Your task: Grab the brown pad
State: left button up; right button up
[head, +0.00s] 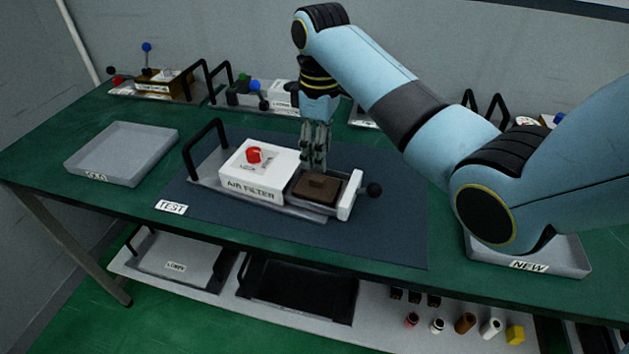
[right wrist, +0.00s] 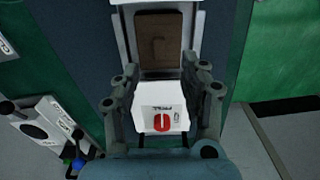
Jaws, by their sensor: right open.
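The brown pad (head: 317,188) is a dark brown square block with a small raised grip on top. It lies in the open end of the air filter unit's grey tray, right of the white AIR FILTER box (head: 250,184) with its red knob. The pad also shows in the right wrist view (right wrist: 160,42), beyond the fingertips. My right gripper (head: 314,165) points down just above and behind the pad, open and empty; in the right wrist view its two fingers (right wrist: 162,85) stand apart on either side of the white box. My left gripper is not in view.
The unit stands on a dark blue mat (head: 390,230) on the green table. An empty grey tray (head: 122,150) lies at left, and a NEW tray (head: 572,262) at right, partly behind my arm. Other fixtures with black handles line the back edge. A lower shelf holds trays and small parts.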

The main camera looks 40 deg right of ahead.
aim_at(317, 179)
jog(key=shift+s+f, duration=0.1)
jog(key=shift+f, duration=0.85)
jog(key=f, duration=0.3)
jog(key=f+p, duration=0.1)
jog(key=f, duration=0.1)
jog(key=shift+w+f, duration=0.25)
jog(key=shift+w, duration=0.05)
jog(key=shift+a, duration=0.1)
jog(key=c, duration=0.5)
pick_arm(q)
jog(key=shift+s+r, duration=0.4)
pick_arm(e)
grip_shut()
